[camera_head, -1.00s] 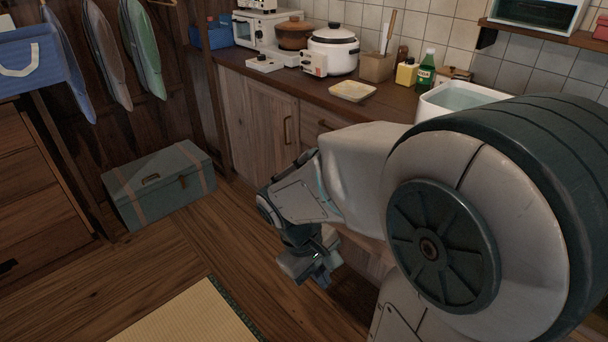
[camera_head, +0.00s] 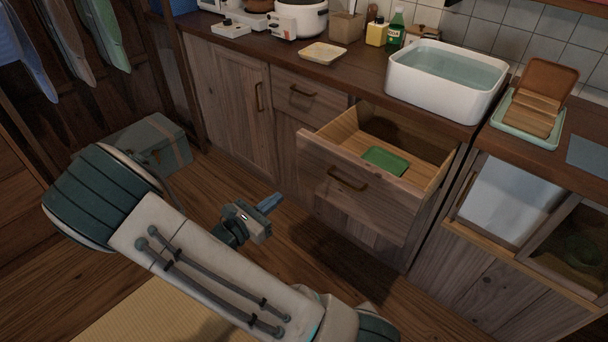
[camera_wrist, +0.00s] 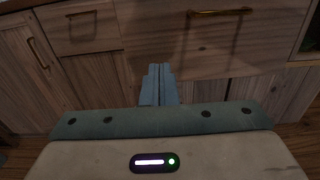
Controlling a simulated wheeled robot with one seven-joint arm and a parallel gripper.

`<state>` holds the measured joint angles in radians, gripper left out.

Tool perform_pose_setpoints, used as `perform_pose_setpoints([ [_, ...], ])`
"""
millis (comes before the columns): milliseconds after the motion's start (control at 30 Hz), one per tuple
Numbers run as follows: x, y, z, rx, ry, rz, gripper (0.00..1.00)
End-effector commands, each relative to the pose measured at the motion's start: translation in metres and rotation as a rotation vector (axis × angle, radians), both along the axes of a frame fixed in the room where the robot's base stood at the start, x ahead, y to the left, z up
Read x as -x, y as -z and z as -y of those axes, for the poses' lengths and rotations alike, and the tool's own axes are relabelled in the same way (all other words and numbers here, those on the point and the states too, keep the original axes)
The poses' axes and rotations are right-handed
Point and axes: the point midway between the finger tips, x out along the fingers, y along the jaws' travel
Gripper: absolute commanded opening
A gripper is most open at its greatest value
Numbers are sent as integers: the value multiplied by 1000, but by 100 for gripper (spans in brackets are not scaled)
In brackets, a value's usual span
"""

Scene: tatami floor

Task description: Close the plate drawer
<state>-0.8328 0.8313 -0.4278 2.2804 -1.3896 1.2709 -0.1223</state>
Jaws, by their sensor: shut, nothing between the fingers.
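The plate drawer (camera_head: 345,185) stands pulled out of the counter in the head view, below the white basin. A green plate (camera_head: 386,161) lies inside it. Its front has a brass handle (camera_head: 347,179), which also shows at the top of the wrist view (camera_wrist: 219,12). My gripper (camera_head: 270,203) is shut and empty, low over the floor to the left of the drawer front and apart from it. In the wrist view my fingertips (camera_wrist: 159,72) are together and point toward the cabinet fronts.
A shut drawer (camera_head: 297,93) and a cabinet door (camera_head: 236,98) lie left of the open drawer. A white basin (camera_head: 447,82) stands on the counter. A trunk (camera_head: 158,143) sits on the floor at the left. Bare wooden floor lies before the cabinets.

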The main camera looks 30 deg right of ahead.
Motion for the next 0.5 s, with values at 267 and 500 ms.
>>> perform_pose_setpoints([
  [267,-14,2,32,10,-5,-3,0],
  [500,-34,2,81,8,-4,-2,0],
])
